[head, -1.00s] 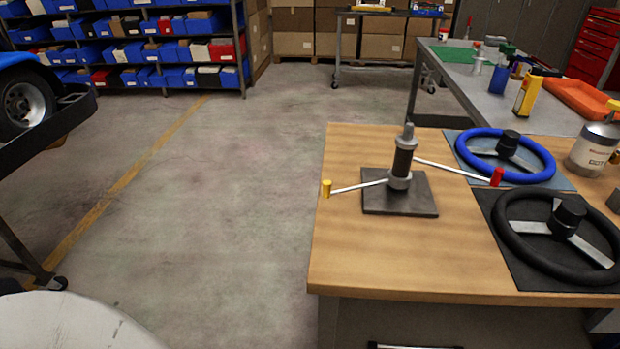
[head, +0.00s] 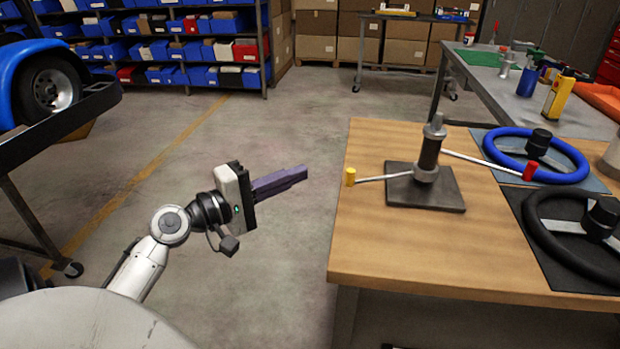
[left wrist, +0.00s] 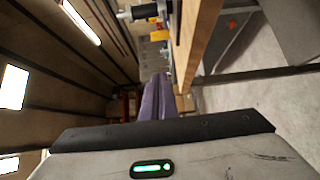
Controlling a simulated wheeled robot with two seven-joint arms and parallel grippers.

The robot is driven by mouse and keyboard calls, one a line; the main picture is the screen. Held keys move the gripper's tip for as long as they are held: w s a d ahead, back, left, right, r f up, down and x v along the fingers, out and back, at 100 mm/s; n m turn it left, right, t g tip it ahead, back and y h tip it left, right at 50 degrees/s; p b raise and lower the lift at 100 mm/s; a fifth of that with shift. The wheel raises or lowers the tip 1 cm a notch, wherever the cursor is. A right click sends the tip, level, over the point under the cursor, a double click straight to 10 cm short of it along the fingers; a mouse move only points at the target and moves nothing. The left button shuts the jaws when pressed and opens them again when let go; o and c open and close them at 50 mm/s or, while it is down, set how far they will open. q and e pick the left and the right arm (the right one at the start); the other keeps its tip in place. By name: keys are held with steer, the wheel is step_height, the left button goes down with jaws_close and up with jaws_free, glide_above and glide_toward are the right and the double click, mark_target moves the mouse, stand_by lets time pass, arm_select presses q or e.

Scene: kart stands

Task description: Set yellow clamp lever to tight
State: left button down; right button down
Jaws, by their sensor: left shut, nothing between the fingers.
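The clamp stand (head: 429,150) is a dark grey upright post on a square metal plate (head: 424,190) on the wooden table. A thin silver lever with a yellow knob (head: 350,177) points left from the post, its knob near the table's left edge. Another silver lever with a red knob (head: 530,171) points right. My left gripper (head: 305,172) is shut and empty, in the air left of the table, its purple fingers pointing toward the yellow knob with a gap between. In the left wrist view its fingers (left wrist: 158,85) lie beside the table edge. My right gripper is not in view.
The wooden table (head: 400,255) has a blue steering wheel (head: 490,143) and a black steering wheel (head: 540,225) on its right side. A grey bench (head: 505,95) stands behind. A dark cart (head: 40,140) is at left. The floor between is clear.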

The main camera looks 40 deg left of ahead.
arm_select(q)
steer(key=w+d+p, duration=0.2)
steer(key=w+d, duration=0.3)
steer(key=w, duration=0.1)
steer(key=shift+w+d+p, duration=0.15)
steer(key=shift+w+p, duration=0.1)
steer(key=shift+p, duration=0.05)
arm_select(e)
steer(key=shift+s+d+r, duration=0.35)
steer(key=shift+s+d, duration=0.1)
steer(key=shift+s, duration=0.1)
arm_select(q)
steer(key=shift+f, duration=0.1)
